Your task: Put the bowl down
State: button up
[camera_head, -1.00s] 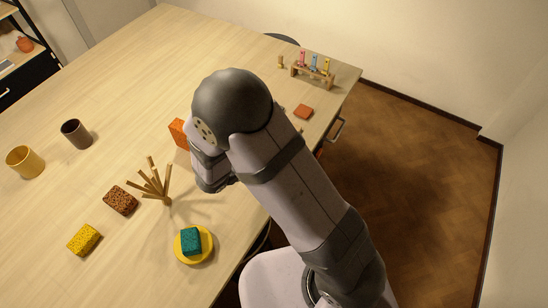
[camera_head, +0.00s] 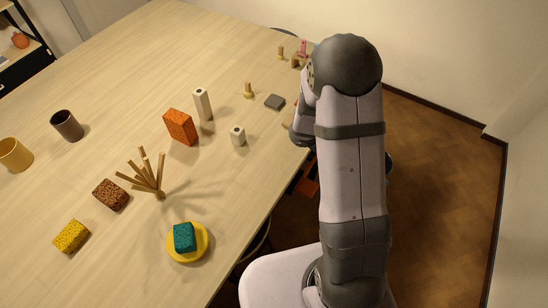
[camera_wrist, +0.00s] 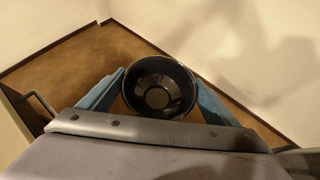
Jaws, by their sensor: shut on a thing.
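The bowl (camera_wrist: 152,72) is dark, round and glossy, and shows in the wrist view with its open side facing the camera. My gripper (camera_wrist: 160,88) has blue fingers, one on each side of the bowl, and is shut on it. Brown floor and pale wall show behind the bowl in that view.
Near my arm stand a grey block (camera_head: 274,102), a wooden peg (camera_head: 248,91), white cylinders (camera_head: 203,105) (camera_head: 238,137) and an orange sponge (camera_head: 181,127). The table's far left is clear.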

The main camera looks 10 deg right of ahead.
jog(key=s+f+m+g+y+b, duration=0.25)
jog(key=s+m+g+y, duration=0.25)
jog(key=s+m+g, duration=0.35)
jog(key=a+f+m+y, duration=0.2)
jog(key=a+m+y, duration=0.5)
jog(key=m+y, duration=0.25)
jog(key=w+a+r+m+t+y, duration=0.2)
jog(key=w+a+r+m+t, duration=0.2)
jog(key=w+a+m+t, duration=0.1)
jog(key=w+a+r+m+t+y, duration=0.2)
jog(key=w+a+m+t, duration=0.3)
jog(key=w+m, duration=0.3)
jog(key=w+a+r+m+t+y, duration=0.3)
jog(key=w+a+r+m+t, duration=0.2)
jog(key=w, duration=0.5)
jog(key=a+m, duration=0.2)
jog(key=shift+w+a+r, duration=0.2)
jog(key=shift+a+r, duration=0.1)
jog(key=shift+f+p, duration=1.15)
jog(key=shift+f, duration=3.85)
jog(key=shift+f, duration=0.1)
